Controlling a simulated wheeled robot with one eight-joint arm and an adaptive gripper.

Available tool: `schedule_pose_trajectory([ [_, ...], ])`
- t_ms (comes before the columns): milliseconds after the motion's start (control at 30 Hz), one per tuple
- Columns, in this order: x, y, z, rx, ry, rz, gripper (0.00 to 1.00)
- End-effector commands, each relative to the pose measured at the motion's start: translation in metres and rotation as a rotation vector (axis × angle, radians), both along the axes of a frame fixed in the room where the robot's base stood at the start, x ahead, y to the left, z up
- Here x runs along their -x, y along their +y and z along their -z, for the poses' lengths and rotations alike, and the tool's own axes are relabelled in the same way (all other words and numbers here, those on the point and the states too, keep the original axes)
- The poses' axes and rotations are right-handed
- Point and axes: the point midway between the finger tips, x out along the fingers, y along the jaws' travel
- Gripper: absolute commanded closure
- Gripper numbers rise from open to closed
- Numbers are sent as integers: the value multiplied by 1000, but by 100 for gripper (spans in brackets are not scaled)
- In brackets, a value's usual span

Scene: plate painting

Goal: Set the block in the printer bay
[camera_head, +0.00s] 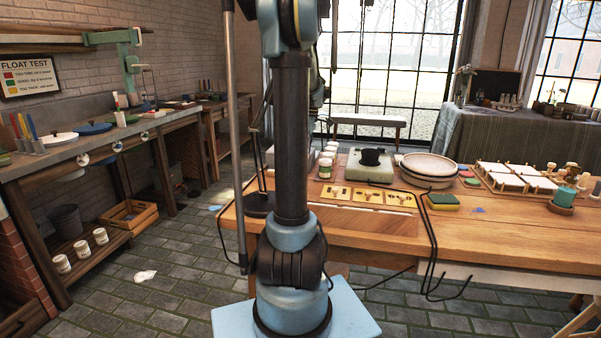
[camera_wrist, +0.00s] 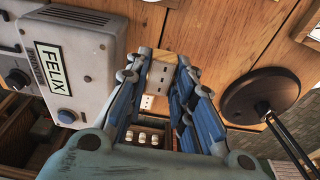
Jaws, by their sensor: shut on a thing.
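In the wrist view my gripper (camera_wrist: 163,78) is shut on a small pale wooden block (camera_wrist: 157,78), with a blue ribbed finger on each side. The block's near face has several small dark marks. Wooden table planks show behind it; I cannot tell the gap between block and table. I cannot tell which part is the printer bay. In the head view my arm's column covers the middle, and the gripper and block cannot be made out.
A round dark lamp base (camera_wrist: 262,95) lies right of my gripper; it also shows in the head view (camera_head: 258,204). The wooden table (camera_head: 500,240) carries yellow cards (camera_head: 372,196), a sponge (camera_head: 441,202), stacked plates (camera_head: 428,165) and white tiles (camera_head: 500,180).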

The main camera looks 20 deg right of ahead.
Motion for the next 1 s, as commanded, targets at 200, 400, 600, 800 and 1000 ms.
schedule_pose_trajectory([
  [200,0,0,31,0,0,0,100],
  [400,0,0,41,0,0,0,100],
  [600,0,0,64,0,0,0,100],
  [800,-3,-2,77,0,0,0,100],
  [1000,-3,-2,77,0,0,0,100],
])
